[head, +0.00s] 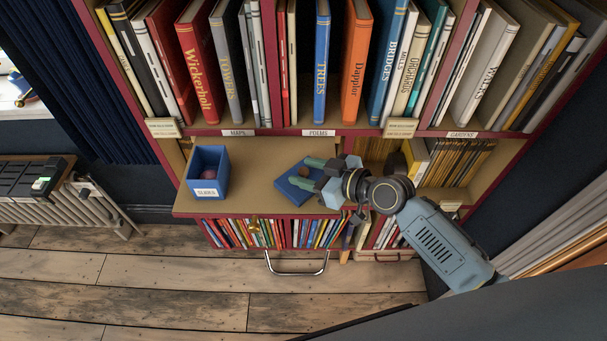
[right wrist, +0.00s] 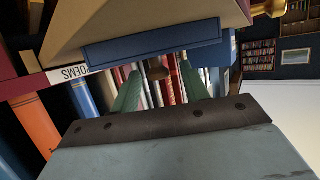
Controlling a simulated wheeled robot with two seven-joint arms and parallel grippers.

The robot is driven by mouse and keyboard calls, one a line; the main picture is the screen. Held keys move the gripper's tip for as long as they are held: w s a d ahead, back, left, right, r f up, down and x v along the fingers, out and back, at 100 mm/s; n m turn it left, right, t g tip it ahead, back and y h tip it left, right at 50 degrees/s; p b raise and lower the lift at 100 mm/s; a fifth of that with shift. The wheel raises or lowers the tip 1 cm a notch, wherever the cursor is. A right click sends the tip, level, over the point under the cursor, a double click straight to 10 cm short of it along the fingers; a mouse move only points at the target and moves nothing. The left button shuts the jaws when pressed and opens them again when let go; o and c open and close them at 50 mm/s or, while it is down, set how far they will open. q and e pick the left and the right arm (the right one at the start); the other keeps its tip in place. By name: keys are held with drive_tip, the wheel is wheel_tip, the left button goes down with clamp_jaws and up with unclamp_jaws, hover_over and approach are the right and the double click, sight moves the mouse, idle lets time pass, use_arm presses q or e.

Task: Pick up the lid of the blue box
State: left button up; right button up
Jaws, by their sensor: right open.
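The blue box (head: 208,187) stands open at the left of the tan shelf board, with a white label on its front and a round reddish thing inside. Its flat blue lid (head: 293,194) lies on the board to the right of the box. My right gripper (head: 305,173) is open over the lid. My left gripper is out of view.
Upright books fill the shelf above, including a blue one titled Trees (head: 321,65). More books stand below the board (head: 245,178). The board is clear between box and lid. Yellow-spined volumes (head: 465,160) stand right of my right arm.

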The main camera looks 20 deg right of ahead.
drive_tip(key=shift+x, duration=0.75)
drive_tip(key=shift+c, duration=0.3)
